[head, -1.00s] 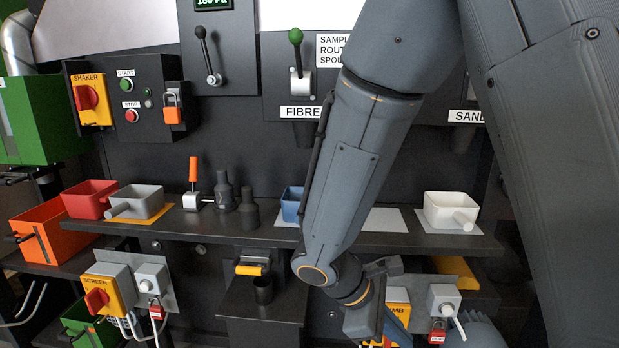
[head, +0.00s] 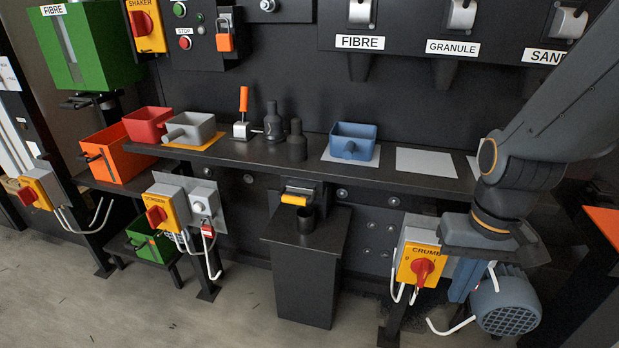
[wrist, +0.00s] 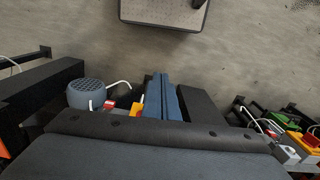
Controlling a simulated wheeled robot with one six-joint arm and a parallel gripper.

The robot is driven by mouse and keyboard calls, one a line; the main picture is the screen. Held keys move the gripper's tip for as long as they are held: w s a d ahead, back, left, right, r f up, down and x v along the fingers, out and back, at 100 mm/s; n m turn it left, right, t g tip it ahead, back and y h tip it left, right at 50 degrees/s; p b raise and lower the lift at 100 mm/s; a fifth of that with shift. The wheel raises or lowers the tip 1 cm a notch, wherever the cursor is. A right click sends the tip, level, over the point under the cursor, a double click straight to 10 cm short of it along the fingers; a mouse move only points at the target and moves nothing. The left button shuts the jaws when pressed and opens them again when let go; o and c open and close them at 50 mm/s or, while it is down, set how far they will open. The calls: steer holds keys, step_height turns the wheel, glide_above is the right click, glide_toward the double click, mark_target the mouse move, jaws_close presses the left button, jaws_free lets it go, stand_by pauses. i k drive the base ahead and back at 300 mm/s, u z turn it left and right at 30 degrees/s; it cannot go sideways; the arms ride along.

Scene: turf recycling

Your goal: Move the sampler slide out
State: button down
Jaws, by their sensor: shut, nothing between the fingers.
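The likely sampler slide is a dark block with a yellow handle (head: 293,199), low on the front of the dark machine in the head view. A small dark cup (head: 306,219) stands just below and beside it on a black pedestal (head: 290,244). The handle sits close against the panel. My gripper (head: 459,297) is well to the right of it, pointing down beside the crumb switch, with its blue fingers shut and empty. The fingers also show together in the wrist view (wrist: 160,78). The slide is not visible in the wrist view.
A shelf (head: 232,153) above the pedestal holds a blue scoop (head: 352,143), a grey scoop (head: 188,129), dark bottles and an orange-handled clamp (head: 243,112). The crumb switch (head: 421,265) and a blue-grey motor (head: 507,302) are near my gripper. Floor before the pedestal is clear.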

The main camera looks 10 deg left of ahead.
mark_target(299, 188)
steer(key=z, duration=1.7)
steer(key=k, duration=0.75)
steer(key=u, duration=1.05)
